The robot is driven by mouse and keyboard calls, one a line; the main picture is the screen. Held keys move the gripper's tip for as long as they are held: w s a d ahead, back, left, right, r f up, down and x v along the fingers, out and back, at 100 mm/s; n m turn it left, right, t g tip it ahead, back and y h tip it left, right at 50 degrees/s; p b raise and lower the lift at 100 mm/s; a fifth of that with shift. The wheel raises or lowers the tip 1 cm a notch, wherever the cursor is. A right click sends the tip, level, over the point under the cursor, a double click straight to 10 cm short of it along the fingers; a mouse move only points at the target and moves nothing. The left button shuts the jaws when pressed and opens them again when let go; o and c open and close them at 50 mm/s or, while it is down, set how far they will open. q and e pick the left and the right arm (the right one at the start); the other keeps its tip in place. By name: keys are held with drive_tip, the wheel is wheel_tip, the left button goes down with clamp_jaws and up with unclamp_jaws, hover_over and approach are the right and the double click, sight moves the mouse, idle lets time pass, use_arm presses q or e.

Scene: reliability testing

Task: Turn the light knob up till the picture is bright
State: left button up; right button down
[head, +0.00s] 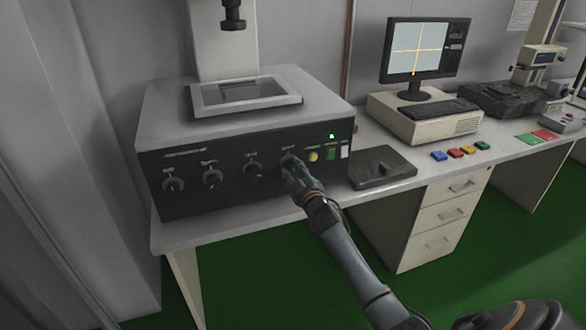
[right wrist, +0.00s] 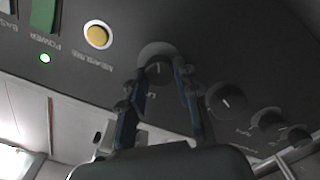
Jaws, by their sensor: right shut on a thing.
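The black instrument panel (head: 240,172) carries a row of several dark round knobs. My right gripper (head: 292,170) is at the rightmost knob and shut on it. In the right wrist view my right gripper (right wrist: 162,88) has one finger on each side of this knob (right wrist: 158,70), whose white pointer line shows between the fingers. Its label is mostly hidden. The monitor (head: 426,47) shows a light grey picture with a yellow cross and a dark strip at its right side. My left gripper is not in view.
A yellow button (head: 313,156) and a green light (head: 332,136) are right of the held knob. A dark tray (head: 382,168) lies on the bench beside the instrument. Coloured blocks (head: 453,152) and a keyboard (head: 440,111) are farther right.

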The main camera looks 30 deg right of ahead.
drive_tip(key=shift+f+m, duration=0.1)
drive_tip(key=shift+m, duration=0.5)
drive_tip(key=c, duration=1)
unclamp_jaws()
drive_tip(key=v, duration=1.2)
drive_tip(key=shift+s+d, duration=0.1)
drive_tip(key=shift+f, duration=0.1)
